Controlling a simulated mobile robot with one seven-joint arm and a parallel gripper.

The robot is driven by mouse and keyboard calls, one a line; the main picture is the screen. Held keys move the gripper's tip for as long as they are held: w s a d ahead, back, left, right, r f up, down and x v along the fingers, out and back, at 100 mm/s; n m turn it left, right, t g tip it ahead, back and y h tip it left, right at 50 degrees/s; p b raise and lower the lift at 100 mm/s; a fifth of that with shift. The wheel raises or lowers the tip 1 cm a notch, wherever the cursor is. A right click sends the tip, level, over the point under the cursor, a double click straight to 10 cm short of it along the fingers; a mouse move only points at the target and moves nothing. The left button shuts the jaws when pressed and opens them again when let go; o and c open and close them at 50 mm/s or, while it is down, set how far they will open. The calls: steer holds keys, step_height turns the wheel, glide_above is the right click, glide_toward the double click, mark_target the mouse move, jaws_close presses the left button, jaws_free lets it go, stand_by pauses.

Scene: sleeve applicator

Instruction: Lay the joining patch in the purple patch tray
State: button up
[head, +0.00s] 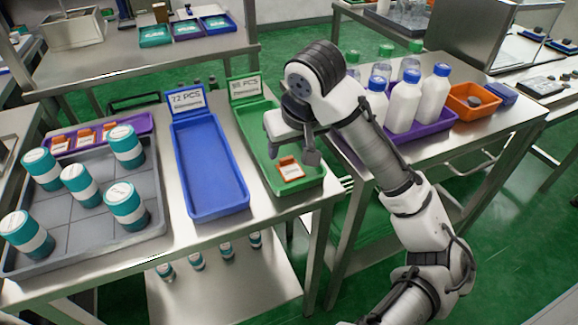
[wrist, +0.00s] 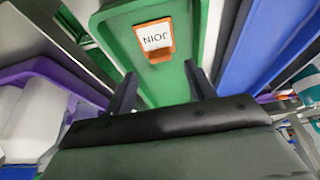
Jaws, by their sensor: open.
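The joining patch (head: 291,170) is a small orange piece with a white label, lying in the front part of the green tray (head: 262,150). In the wrist view the patch (wrist: 155,40) reads "JOIN" and lies ahead of the fingertips. My gripper (head: 292,151) is open and empty above the green tray, with its fingers (wrist: 160,82) apart and not touching the patch. The purple patch tray (head: 138,123) is at the left, behind the grey tray, and holds several orange patches (head: 84,136).
A blue tray (head: 212,175) stands between the purple patch tray and the green tray. The grey tray (head: 85,228) holds several teal-lidded jars (head: 82,184). At the right, another purple tray (head: 428,130) holds white bottles (head: 433,95), partly behind my arm.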

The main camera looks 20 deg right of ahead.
mark_target(286, 158)
steer(key=x, duration=0.4)
steer(key=shift+s, duration=0.1)
steer(key=c, duration=0.8)
